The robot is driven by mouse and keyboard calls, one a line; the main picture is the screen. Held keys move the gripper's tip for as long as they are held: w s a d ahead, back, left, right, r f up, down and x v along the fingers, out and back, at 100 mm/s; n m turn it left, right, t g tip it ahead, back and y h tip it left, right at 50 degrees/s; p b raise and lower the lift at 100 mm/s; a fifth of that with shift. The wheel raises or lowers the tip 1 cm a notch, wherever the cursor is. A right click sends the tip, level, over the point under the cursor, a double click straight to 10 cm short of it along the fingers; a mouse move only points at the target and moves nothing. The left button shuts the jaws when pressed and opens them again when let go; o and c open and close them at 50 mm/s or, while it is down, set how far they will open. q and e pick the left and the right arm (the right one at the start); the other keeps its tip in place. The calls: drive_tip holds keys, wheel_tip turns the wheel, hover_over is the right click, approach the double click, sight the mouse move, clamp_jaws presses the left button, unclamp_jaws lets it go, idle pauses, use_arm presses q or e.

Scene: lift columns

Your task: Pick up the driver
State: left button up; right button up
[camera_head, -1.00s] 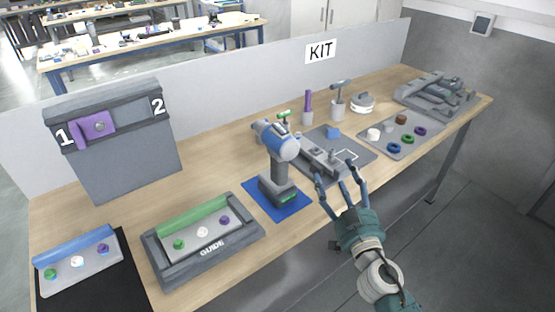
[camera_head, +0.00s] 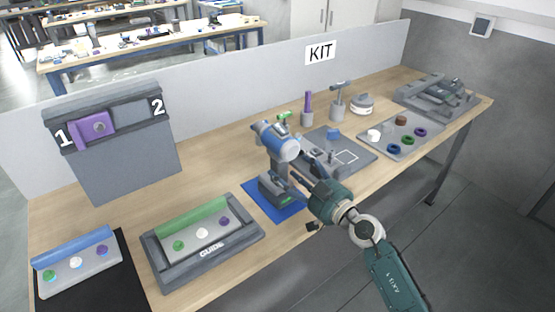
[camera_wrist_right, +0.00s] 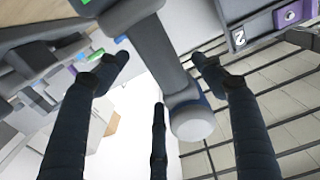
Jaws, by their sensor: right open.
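The driver (camera_head: 277,143), with a blue and grey head and a dark grey handle and base, stands upright on a blue mat (camera_head: 290,213). My right gripper (camera_head: 293,178) is beside its handle, coming from the right. In the right wrist view the driver's handle (camera_wrist_right: 160,48) shows between the tips of the spread fingers (camera_wrist_right: 163,64), with a gap on each side. The gripper is open and no finger is seen closed on the handle. The fingers partly hide the handle and base in the head view. My left gripper is not in view.
Left of the driver is the GUIDE tray (camera_head: 213,250) with a green-backed block. Behind and right are a grey mat (camera_head: 358,152), cups with tools (camera_head: 337,110) and a tray of coloured rings (camera_head: 430,128). A grey stand (camera_head: 125,165) is at the back left.

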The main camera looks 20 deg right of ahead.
drive_tip(key=x, duration=0.4)
drive_tip(key=shift+w+a+f, duration=0.1)
drive_tip(key=shift+w+a, duration=0.05)
drive_tip(key=shift+w, duration=0.05)
drive_tip(key=shift+s, duration=0.1)
drive_tip(key=shift+c, duration=0.8)
clamp_jaws()
drive_tip(key=shift+r, duration=0.35)
